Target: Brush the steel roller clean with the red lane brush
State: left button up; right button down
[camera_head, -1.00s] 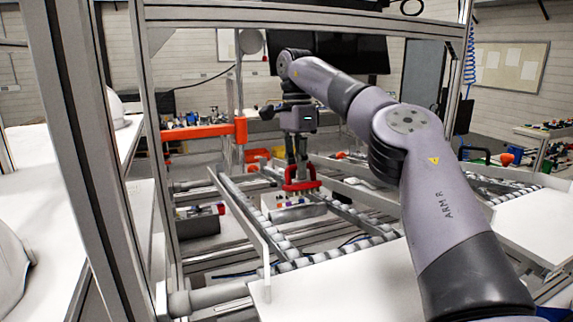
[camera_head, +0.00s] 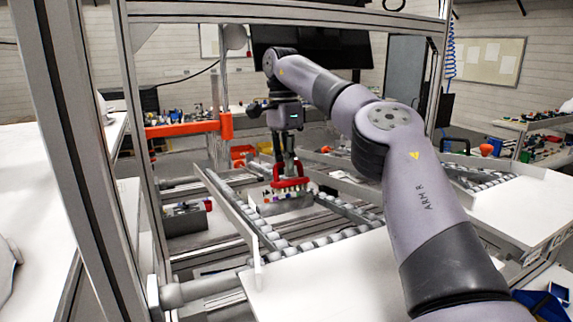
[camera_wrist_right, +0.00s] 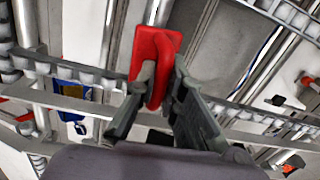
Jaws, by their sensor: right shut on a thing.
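My right gripper (camera_head: 289,171) points down and is shut on the red lane brush (camera_head: 291,184). In the right wrist view, the brush's red handle (camera_wrist_right: 157,55) sits between the two grey fingers. In the head view, the brush is just above or against a wide steel roller (camera_head: 288,204) between the conveyor rails; I cannot tell whether they touch. Small coloured bits show along the brush's lower edge, too small to make out. The bristles are hidden in the wrist view. My left gripper is in neither view.
Rails of small rollers (camera_head: 345,239) flank the wide roller. A white panel (camera_head: 325,285) lies in front, another (camera_head: 520,205) at right. An upright frame post (camera_head: 75,140) stands at left. An orange bar (camera_head: 185,129) crosses behind, left of my arm.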

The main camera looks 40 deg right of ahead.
aim_at(272, 183)
jog(key=shift+f, duration=0.35)
jog(key=shift+s+f+b, duration=0.25)
jog(key=shift+f+b, duration=0.2)
jog(key=shift+b, duration=0.2)
jog(key=shift+w+a+r+p, duration=0.1)
jog(key=shift+w+a+p, duration=0.1)
jog(key=shift+a, duration=0.45)
jog(key=shift+w+a+r+p, duration=0.15)
jog(key=shift+w+a, duration=0.1)
jog(key=shift+a, duration=0.45)
jog(key=shift+w+a+f+p, duration=0.1)
jog(key=shift+w+a+p, duration=0.1)
jog(key=shift+a, duration=0.45)
jog(key=shift+s+d+f+p, duration=0.1)
jog(key=shift+s+d, duration=0.15)
jog(key=shift+d, duration=0.35)
jog(key=shift+s+d+f+p, duration=0.15)
jog(key=shift+s+d, duration=0.1)
jog(key=shift+d, duration=0.35)
jog(key=shift+s+d+f+p, duration=0.1)
jog(key=shift+s+d, duration=0.15)
jog(key=shift+d, duration=0.35)
